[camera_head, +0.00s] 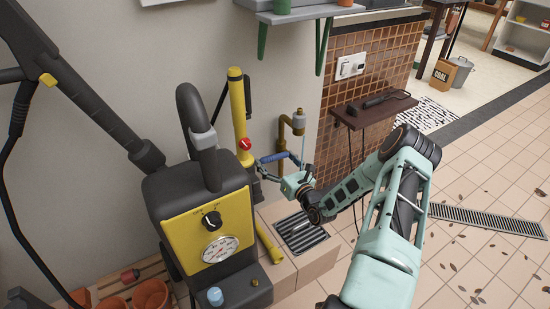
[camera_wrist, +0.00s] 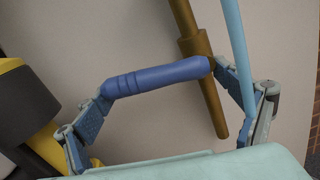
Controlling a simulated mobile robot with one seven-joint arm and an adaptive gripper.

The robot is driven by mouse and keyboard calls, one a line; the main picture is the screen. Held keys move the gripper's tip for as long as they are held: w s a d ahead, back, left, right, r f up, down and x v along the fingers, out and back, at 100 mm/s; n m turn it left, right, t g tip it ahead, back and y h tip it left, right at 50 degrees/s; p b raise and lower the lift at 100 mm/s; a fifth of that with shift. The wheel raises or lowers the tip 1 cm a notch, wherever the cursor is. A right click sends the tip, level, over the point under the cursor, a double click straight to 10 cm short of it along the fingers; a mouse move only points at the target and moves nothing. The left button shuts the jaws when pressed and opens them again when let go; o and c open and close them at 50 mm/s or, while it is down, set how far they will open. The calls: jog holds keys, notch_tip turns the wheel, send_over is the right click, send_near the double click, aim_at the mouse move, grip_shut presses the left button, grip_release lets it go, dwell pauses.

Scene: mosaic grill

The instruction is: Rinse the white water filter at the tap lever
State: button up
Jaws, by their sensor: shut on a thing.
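My gripper (camera_head: 280,168) is shut on a blue cylinder (camera_head: 273,157) with ribbed rings near one end. No plainly white filter shows. The brass tap (camera_head: 284,130) stands at the wall behind my gripper, with a pale grey block (camera_head: 299,116) at its top; I cannot tell if this is the lever. A thin light-blue stream (camera_wrist: 238,50), looking like water, runs down by the right end of the cylinder; whether it touches it I cannot tell.
A drain grate (camera_head: 300,233) lies in the basin below. A black and yellow pressure washer (camera_head: 208,225) stands close on the left, a yellow upright tube (camera_head: 237,105) behind it. A brown shelf (camera_head: 374,108) juts from the tiled wall at right. Open floor lies further right.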

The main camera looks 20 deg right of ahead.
jog(key=shift+a+r+m+p, duration=0.5)
jog(key=shift+a+r+m, duration=0.1)
jog(key=shift+m, duration=0.2)
jog(key=o, duration=1.5)
jog(key=shift+w+f, duration=0.1)
jog(key=shift+f, duration=0.05)
jog(key=s+d, duration=0.2)
jog(key=s, duration=0.9)
jog(key=shift+s+d, duration=0.4)
